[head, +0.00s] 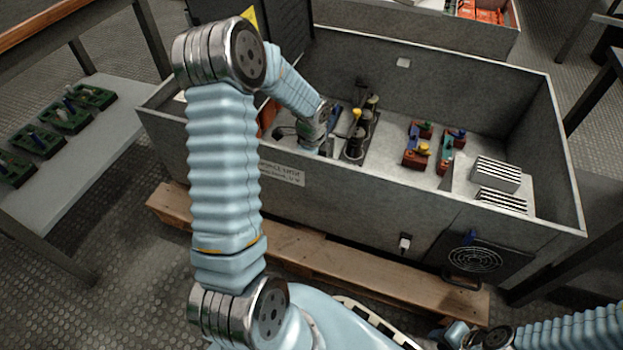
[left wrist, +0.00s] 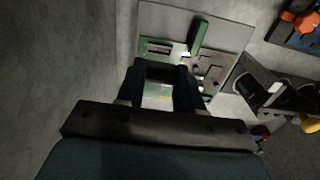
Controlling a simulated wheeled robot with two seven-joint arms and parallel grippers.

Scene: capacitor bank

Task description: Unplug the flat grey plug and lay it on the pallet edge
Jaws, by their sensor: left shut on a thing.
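My left arm reaches over the cabinet wall, and its gripper is mostly hidden behind my wrist in the head view. In the left wrist view my left gripper (left wrist: 158,82) is shut on a dark grey flat piece (left wrist: 160,72), which looks like the flat grey plug. It lies over a grey plate with a green board (left wrist: 165,48); whether it is still seated there I cannot tell. The wooden pallet (head: 320,247) runs under the cabinet, its front edge bare. My right gripper (head: 440,336) is low at the bottom right, too small and dark to read.
The open grey cabinet (head: 340,195) has high walls. Inside are dark cylinders (head: 356,137), coloured blocks (head: 416,150) and striped blocks (head: 497,174). A white plug (head: 404,243) and a fan (head: 474,260) are on its front. A side table (head: 95,150) carries green trays.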

